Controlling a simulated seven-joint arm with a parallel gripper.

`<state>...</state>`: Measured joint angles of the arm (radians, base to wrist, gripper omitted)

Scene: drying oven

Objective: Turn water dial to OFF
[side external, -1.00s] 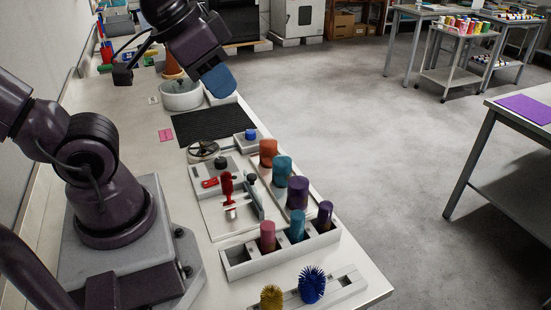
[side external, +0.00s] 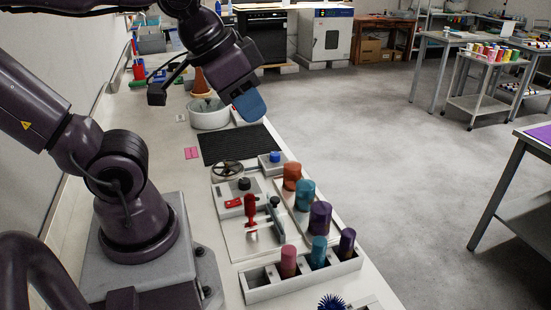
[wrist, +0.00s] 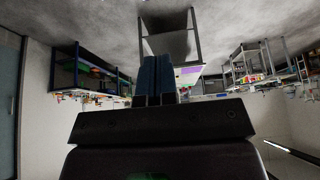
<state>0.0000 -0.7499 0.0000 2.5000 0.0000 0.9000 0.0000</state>
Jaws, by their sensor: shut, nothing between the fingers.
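My gripper (side external: 250,107) has blue fingers and hangs at the end of my arm, over the bench beyond the black mat. In the wrist view its two blue fingers (wrist: 154,78) are together with nothing between them. No dial marked as water or OFF can be read in either view. Round controls on the bench include a blue knob (side external: 275,156) on a small grey box, a black knob (side external: 244,184) on a light block, and a spoked handwheel (side external: 227,169). My gripper is apart from all of them. I cannot tell which, if any, is the water dial.
A white round basin (side external: 209,116) stands below and left of my gripper. A black ribbed mat (side external: 238,145) lies nearer. Coloured cylinders stand in a white rack (side external: 262,288). A white oven (side external: 332,38) and a dark oven (side external: 265,32) stand at the back. The floor right is open.

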